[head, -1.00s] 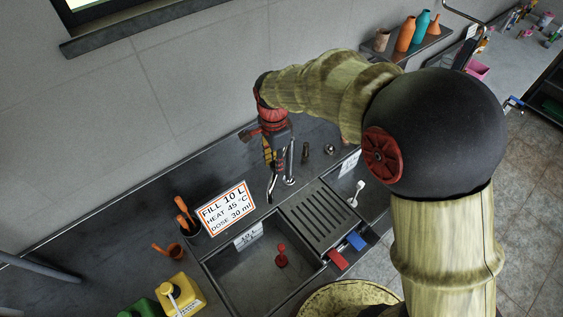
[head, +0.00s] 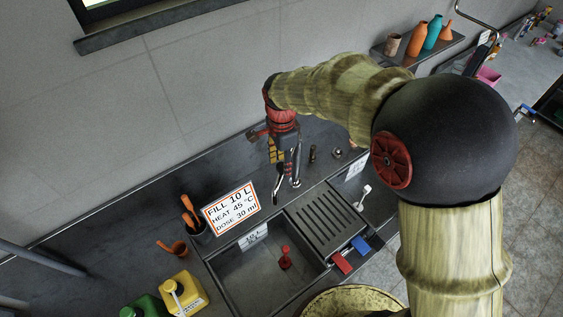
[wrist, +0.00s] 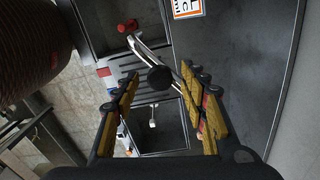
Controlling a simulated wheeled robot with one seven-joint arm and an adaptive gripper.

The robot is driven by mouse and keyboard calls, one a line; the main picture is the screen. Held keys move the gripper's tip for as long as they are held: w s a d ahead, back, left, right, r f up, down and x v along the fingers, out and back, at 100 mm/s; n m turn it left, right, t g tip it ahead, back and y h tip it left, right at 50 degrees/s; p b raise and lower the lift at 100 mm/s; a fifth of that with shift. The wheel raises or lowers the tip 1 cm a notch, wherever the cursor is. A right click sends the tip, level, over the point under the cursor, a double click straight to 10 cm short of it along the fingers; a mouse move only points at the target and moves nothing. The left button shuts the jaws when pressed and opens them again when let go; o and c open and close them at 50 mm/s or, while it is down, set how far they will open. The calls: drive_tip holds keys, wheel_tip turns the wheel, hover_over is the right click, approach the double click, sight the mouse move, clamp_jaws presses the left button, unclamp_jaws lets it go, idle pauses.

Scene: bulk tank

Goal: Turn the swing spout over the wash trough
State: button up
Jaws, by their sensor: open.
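The swing spout (head: 277,187) is a thin chrome pipe on a faucet behind the sink. In the wrist view the spout (wrist: 144,52) runs from a round black cap toward the basin with the red plug. My gripper (head: 285,165) is above the faucet, pointing down. In the wrist view my gripper (wrist: 160,74) is open, with the cap and part of the spout showing between its fingers. Contact cannot be told. The left basin (head: 238,278) holds a red plug (head: 286,259) and has a 10 L label. The right basin (head: 378,207) is partly hidden by my arm.
A ribbed drainboard (head: 322,220) lies between the basins, with red and blue tabs at its front. A white brush (head: 364,196) is in the right basin.

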wheel_tip(320, 180, up, 12)
idle(0.6)
idle(0.5)
